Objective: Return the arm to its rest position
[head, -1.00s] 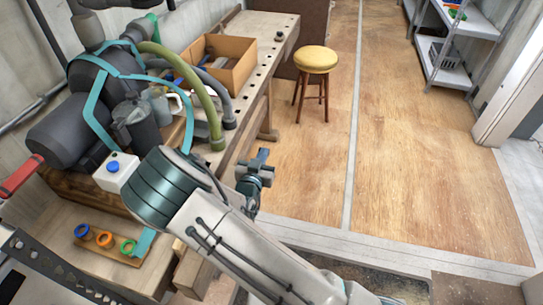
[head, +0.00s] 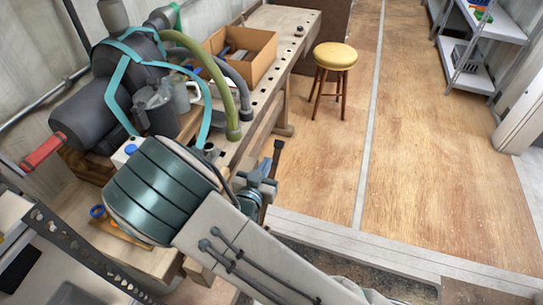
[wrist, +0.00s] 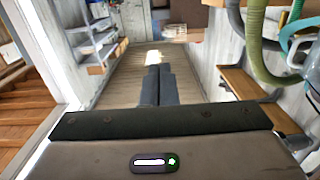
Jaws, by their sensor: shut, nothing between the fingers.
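My arm reaches from the bottom of the head view, and its teal-banded joint fills the left middle, in front of the workbench (head: 262,20). My gripper (head: 276,152) shows small beyond the arm, past the bench's near side, with dark fingers. In the wrist view my gripper (wrist: 157,84) has its two dark fingers side by side and touching, with nothing between them. They point along the wooden floor (wrist: 115,85). Part of the gripper is hidden behind the arm in the head view.
A big dark machine (head: 85,110) with hoses stands on the bench at left, close to my arm. An open cardboard box (head: 252,62) is behind it. A yellow stool (head: 336,56) stands on open floor. Metal shelves (head: 490,35) are far right.

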